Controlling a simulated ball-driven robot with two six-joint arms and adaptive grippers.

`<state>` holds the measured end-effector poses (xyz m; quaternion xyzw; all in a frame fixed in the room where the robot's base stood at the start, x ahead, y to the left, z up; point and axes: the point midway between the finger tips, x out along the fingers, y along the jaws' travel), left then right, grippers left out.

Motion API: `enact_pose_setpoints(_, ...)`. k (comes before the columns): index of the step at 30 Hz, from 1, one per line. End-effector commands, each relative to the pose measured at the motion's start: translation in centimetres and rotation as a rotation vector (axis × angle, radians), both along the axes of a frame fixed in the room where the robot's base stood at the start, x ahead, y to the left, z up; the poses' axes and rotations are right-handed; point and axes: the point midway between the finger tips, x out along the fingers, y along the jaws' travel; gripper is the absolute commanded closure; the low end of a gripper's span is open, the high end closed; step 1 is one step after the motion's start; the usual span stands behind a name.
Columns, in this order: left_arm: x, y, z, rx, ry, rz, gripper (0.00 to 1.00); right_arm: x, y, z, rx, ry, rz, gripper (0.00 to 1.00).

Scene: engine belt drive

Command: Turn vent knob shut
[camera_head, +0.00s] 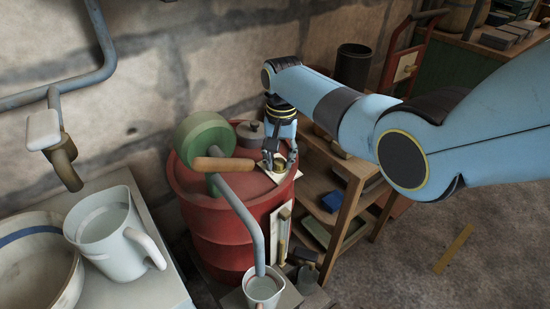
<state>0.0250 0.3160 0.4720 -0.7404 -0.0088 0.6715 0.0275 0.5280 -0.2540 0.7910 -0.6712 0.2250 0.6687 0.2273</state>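My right arm reaches in from the right, and its gripper (279,158) points down over the top of a red drum (215,235). A small brass-coloured knob (280,163) on a pale plate (268,173) sits between the fingertips, at the drum top's right side. The fingers are on either side of the knob; I cannot tell whether they press on it. The gripper covers part of the knob, so its turn position is hidden. My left gripper is not in view.
A green cylinder (204,138) with a wooden handle (223,164) and a grey pipe stands at the drum's left. A grey lidded piece (250,133) sits behind. A wooden shelf (345,205) stands close right. A white jug (105,232) and basin are at left.

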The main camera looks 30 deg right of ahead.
Motion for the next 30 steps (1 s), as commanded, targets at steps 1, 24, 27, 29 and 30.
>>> enact_pose_setpoints(1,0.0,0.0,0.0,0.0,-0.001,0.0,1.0,-0.1,-0.1,0.0,-0.003,0.003,-0.001,0.82)
enact_pose_setpoints(24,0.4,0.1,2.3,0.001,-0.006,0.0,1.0,-0.3,-0.3,0.3,-0.006,0.007,0.223,1.0)
enact_pose_setpoints(27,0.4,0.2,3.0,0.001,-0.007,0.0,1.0,-0.3,-0.3,0.3,-0.007,0.009,0.314,1.0)
enact_pose_setpoints(29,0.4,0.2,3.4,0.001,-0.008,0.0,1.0,-0.3,-0.3,0.3,-0.006,0.008,0.372,1.0)
enact_pose_setpoints(30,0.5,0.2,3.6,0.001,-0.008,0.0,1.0,-0.3,-0.3,0.3,-0.007,0.008,0.41,1.0)
